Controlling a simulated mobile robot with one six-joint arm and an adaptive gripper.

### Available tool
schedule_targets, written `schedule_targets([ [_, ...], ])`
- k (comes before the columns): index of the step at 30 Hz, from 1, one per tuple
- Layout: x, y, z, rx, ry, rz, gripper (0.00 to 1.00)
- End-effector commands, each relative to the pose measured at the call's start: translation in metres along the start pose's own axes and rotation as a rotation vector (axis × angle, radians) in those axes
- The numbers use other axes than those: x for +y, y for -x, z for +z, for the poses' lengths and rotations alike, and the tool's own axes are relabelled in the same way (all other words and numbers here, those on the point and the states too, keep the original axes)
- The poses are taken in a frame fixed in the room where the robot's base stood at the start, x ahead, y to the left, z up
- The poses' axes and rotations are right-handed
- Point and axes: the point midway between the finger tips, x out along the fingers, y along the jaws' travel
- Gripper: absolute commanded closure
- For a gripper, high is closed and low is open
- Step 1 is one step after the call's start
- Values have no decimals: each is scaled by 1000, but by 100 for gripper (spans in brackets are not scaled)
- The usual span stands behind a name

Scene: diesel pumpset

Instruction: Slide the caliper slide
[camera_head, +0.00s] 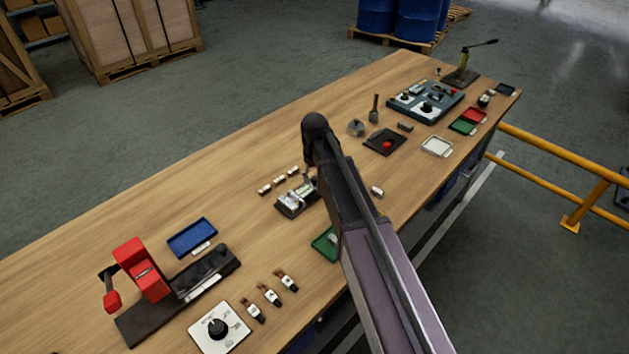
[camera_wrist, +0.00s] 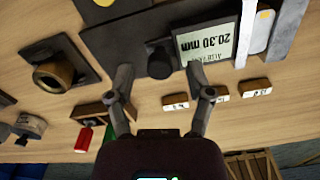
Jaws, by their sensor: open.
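The caliper shows in the wrist view as a dark body with a display (camera_wrist: 206,40) reading 20.30 mm, which appears upside down. A dark round knob (camera_wrist: 158,60) sits left of the display. My gripper (camera_wrist: 160,72) is open, with one finger on each side of the knob; I cannot tell whether either finger touches it. The right fingertip is close to the display's edge. In the head view the caliper stand (camera_head: 297,200) is partly hidden by my arm, and the gripper is mostly hidden.
Small labelled blocks (camera_wrist: 257,88) lie close to the caliper. A dark plate with a bronze ring (camera_wrist: 53,76) lies to the left in the wrist view. In the head view, a red device (camera_head: 142,268), a blue tray (camera_head: 192,238) and a green tray (camera_head: 324,245) share the bench.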

Motion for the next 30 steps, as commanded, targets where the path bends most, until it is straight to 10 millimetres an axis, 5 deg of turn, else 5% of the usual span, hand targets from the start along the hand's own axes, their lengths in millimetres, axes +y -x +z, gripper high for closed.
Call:
schedule_targets([
  [14,0,-4,0,0,0,0,32],
  [21,0,-4,0,0,0,0,100],
  [30,11,-4,-4,0,-2,0,100],
])
